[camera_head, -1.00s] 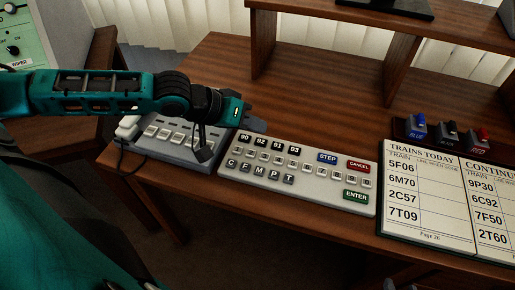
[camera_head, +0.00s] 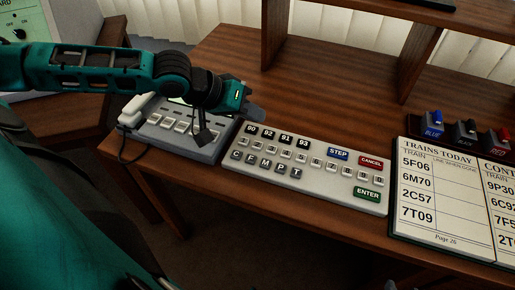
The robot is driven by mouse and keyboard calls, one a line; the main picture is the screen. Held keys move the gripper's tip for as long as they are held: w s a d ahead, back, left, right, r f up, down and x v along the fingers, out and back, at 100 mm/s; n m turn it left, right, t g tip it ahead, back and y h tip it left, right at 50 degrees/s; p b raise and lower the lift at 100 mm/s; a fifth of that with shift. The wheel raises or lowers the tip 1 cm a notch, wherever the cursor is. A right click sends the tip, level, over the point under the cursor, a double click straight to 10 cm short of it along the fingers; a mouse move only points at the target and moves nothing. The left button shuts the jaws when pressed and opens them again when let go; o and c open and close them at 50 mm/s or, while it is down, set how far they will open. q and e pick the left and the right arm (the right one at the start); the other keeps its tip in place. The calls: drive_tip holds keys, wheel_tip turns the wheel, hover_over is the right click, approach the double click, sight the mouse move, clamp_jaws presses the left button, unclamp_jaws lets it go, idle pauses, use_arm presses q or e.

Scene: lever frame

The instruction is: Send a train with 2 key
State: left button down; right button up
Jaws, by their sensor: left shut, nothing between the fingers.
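A light grey keypad (camera_head: 330,188) lies on the wooden desk with dark keys 90 to 93, a row of small white keys (camera_head: 301,158), dark letter keys C, F, M, P, T, a blue STEP key (camera_head: 338,153), a red CANCEL key and a green ENTER key (camera_head: 367,194). The legends on the white keys are too small to read, so I cannot pick out the 2 key. My left gripper (camera_head: 257,113) is shut and empty, above the keypad's far left corner. My right gripper is not in view.
A grey telephone (camera_head: 178,142) sits left of the keypad, partly under my left arm. An open train book (camera_head: 440,206) lies on the right. Blue, black and red levers (camera_head: 465,131) stand behind it. Wooden shelf uprights (camera_head: 419,60) rise at the back. Desk behind the keypad is clear.

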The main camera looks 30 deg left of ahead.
use_arm(q)
drive_tip(key=b, duration=0.4)
hover_over(254, 145)
wheel_tip(254, 145, down, 4)
drive_tip(key=shift+f, duration=0.5)
drive_tip(key=shift+f+b, duration=0.3)
drive_tip(key=shift+f, duration=0.25)
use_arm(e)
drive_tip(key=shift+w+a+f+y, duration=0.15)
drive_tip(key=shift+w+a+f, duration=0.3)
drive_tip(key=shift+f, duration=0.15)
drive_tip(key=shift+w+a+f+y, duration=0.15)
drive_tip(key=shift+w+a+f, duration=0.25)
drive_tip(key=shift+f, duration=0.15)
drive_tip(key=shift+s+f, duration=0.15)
use_arm(q)
drive_tip(key=shift+f, duration=0.15)
drive_tip(key=shift+f, duration=0.3)
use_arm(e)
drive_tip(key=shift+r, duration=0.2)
